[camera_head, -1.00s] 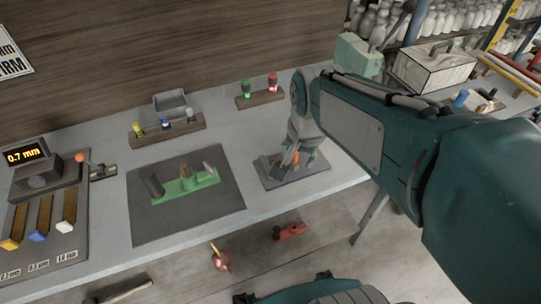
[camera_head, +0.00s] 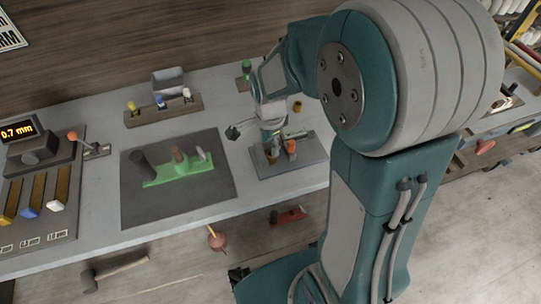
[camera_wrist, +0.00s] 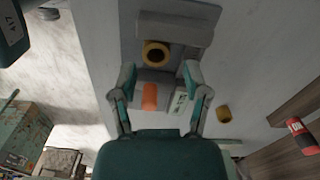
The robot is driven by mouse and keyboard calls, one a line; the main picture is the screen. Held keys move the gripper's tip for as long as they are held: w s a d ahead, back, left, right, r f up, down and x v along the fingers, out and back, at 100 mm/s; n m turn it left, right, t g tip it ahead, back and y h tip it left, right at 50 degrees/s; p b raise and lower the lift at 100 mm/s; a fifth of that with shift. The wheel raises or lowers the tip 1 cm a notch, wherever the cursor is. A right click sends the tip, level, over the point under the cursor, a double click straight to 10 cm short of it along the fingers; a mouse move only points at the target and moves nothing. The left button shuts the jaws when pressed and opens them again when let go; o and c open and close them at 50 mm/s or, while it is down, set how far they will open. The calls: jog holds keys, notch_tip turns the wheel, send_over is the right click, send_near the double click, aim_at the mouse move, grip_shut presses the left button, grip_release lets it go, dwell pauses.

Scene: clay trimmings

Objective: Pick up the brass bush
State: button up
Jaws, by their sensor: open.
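In the wrist view a brass bush (camera_wrist: 156,53) shows as a ring with a dark bore, sitting on a grey fixture (camera_wrist: 170,27). A second brass-coloured piece (camera_wrist: 223,114) lies on the bare bench beside the fixture; it also shows in the head view (camera_head: 297,106). I cannot tell which of the two the task means.
An orange part (camera_wrist: 149,97) and a small label lie on the fixture between my fingers. In the head view a dark mat (camera_head: 140,215) with a green stand (camera_head: 180,174) is to the left. A rack (camera_head: 165,112) of coloured-top pieces stands behind.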

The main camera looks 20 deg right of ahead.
jog(key=f, duration=0.4)
jog(key=shift+s+d, duration=0.2)
jog(key=shift+d, duration=0.2)
jog(key=shift+f, duration=0.45)
jog(key=shift+a, duration=0.1)
jog(key=shift+a, duration=0.1)
grip_shut()
jog(key=shift+w+r, duration=0.1)
